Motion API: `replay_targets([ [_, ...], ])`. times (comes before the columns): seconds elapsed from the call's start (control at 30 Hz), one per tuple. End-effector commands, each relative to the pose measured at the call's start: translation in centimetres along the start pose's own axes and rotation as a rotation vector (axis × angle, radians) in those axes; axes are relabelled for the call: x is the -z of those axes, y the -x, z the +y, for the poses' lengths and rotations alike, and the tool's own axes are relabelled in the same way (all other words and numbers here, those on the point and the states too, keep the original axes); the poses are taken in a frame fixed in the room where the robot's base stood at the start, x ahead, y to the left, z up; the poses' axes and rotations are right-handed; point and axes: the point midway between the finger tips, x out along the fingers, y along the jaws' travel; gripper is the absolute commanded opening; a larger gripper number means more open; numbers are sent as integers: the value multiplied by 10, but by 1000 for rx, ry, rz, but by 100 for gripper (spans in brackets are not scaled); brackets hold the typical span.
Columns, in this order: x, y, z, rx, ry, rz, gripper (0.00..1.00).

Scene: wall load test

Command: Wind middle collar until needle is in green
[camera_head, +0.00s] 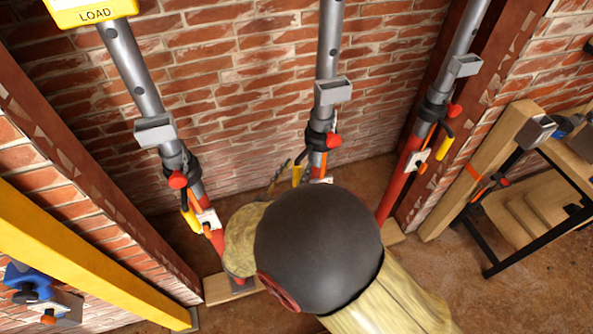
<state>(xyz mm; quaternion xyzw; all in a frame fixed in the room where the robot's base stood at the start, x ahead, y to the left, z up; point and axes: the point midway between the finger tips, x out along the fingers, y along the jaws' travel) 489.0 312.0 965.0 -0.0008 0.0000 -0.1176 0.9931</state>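The middle prop (328,45) is a grey steel tube standing against the brick wall. Its dark collar (319,137) has a red knob (333,140) at the right and a yellow grip (297,173) hanging at lower left. My arm's dark round joint hides the prop's lower part. A yellow LOAD sign (92,13) is cut off by the top edge at upper left; no needle or green zone shows. My gripper is not visible; my arm's joint and pale covered links fill the lower middle, below the middle collar in the picture.
Similar props stand at left (132,72) and right (463,40), with collars, red knobs and yellow grips. A yellow beam (85,255) crosses lower left. Brown floor (510,295) is open at lower right.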

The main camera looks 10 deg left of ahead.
Motion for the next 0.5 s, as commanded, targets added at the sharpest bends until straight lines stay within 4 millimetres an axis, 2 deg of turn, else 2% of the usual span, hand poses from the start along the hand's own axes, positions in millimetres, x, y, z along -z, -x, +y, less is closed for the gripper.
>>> replay_targets([
  [0.13, 0, -8, 0, 0, -1, 0, 36],
  [0.37, -1, -9, 0, -1, -1, 1, 36],
  [0.5, -1, -9, 0, -1, -1, 1, 30],
])
